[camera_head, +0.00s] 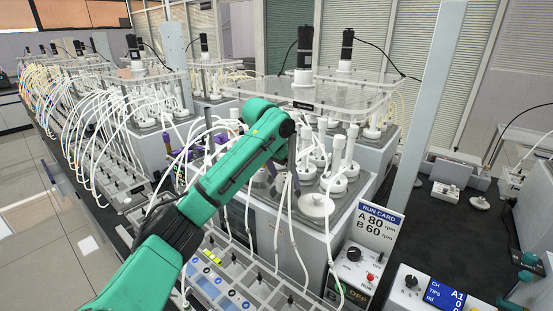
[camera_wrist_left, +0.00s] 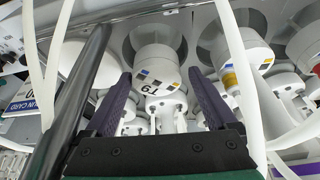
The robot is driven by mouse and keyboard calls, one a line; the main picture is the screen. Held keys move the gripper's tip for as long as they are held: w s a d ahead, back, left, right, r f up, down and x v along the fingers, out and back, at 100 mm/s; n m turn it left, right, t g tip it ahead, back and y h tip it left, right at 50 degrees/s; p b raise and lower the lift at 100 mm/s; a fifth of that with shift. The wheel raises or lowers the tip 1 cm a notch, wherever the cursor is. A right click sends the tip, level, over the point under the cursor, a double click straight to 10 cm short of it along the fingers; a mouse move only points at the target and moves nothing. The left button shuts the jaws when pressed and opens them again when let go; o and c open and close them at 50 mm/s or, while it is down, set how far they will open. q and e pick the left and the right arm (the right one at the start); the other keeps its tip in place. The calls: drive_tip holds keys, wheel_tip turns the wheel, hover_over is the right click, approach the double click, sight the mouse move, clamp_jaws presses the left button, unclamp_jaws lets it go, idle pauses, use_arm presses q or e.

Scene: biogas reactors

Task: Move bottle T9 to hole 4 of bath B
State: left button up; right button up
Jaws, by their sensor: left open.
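In the left wrist view, bottle T9 (camera_wrist_left: 158,50) is a white-capped bottle whose label reads T9 upside down. It sits in a bath top, between and just beyond the fingertips of my left gripper (camera_wrist_left: 161,76), which is open with a dark finger on each side. In the head view my left arm reaches over the nearest bath (camera_head: 345,213), and its gripper (camera_head: 290,170) points down among the white bottles and tubes, mostly hidden by the arm. I cannot read which bath is B or any hole numbers. My right gripper is not in view.
White tubes hang close around the gripper. A run card (camera_head: 378,228) and control boxes (camera_head: 354,262) stand in front. More baths stand behind, left.

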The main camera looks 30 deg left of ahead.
use_arm(q)
drive_tip(key=v, duration=1.3)
drive_tip(key=shift+s+r+b, duration=0.15)
drive_tip(key=shift+s+b, duration=0.1)
drive_tip(key=shift+b, duration=0.1)
